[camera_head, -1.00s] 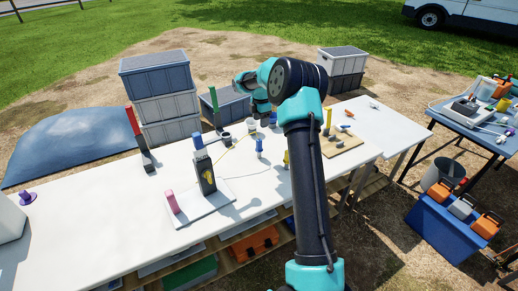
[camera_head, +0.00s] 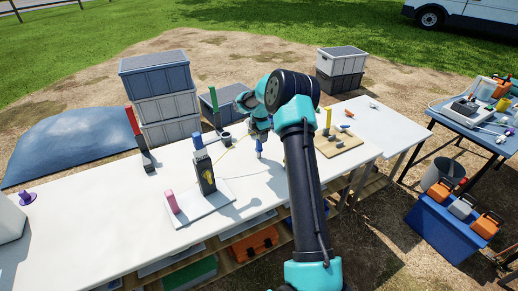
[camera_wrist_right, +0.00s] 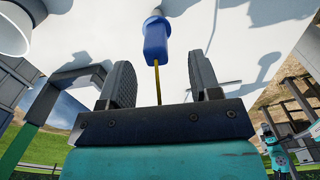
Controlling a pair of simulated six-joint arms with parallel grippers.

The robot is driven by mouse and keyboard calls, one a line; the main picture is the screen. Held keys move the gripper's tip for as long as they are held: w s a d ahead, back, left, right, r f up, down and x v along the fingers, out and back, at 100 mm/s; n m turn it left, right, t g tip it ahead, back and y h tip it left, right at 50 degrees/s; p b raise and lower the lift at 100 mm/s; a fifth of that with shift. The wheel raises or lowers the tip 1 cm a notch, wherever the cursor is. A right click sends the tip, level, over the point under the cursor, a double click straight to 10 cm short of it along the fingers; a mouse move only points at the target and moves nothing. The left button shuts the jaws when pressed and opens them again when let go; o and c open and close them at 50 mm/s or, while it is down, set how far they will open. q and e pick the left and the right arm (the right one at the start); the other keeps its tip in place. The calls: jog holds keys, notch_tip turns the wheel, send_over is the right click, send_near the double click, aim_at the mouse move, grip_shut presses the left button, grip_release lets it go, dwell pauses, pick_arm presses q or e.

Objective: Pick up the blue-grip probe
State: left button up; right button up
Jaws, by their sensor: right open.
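The blue-grip probe (camera_head: 259,145) stands upright on the white table, just below my right gripper (camera_head: 257,134). In the right wrist view its blue grip (camera_wrist_right: 155,42) lies ahead of and between the two dark fingers of the right gripper (camera_wrist_right: 161,75). A thin yellow piece runs from the grip back between the fingers. The fingers are wide apart with clear gaps on both sides of it; nothing is held. The probe's lower end is partly hidden in the head view. My left gripper is not in view.
A dark upright unit (camera_head: 204,173) with a blue top stands on a white base left of the probe. A pink block (camera_head: 171,202) stands beside it. A wooden board (camera_head: 340,143) with small items lies to the right. Green (camera_head: 216,108) and red (camera_head: 133,124) uprights stand behind.

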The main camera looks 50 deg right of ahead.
jog(key=shift+w+f, duration=0.15)
jog(key=shift+f, duration=1.05)
jog(key=shift+w+f, duration=0.1)
jog(key=shift+f, duration=1.05)
jog(key=shift+c, duration=0.3)
jog(key=c, duration=0.9)
jog(key=shift+r, duration=0.15)
jog(key=shift+c, duration=0.2)
jog(key=shift+r, duration=1.45)
jog(key=shift+s+a+r, duration=0.1)
jog(key=shift+a+r, duration=0.05)
jog(key=shift+r, duration=0.1)
jog(key=s+a+r, duration=0.1)
jog(key=s+a, duration=0.9)
jog(key=a, duration=0.1)
jog(key=shift+s+a+r, duration=0.2)
jog(key=shift+a, duration=0.2)
jog(key=shift+w, duration=0.1)
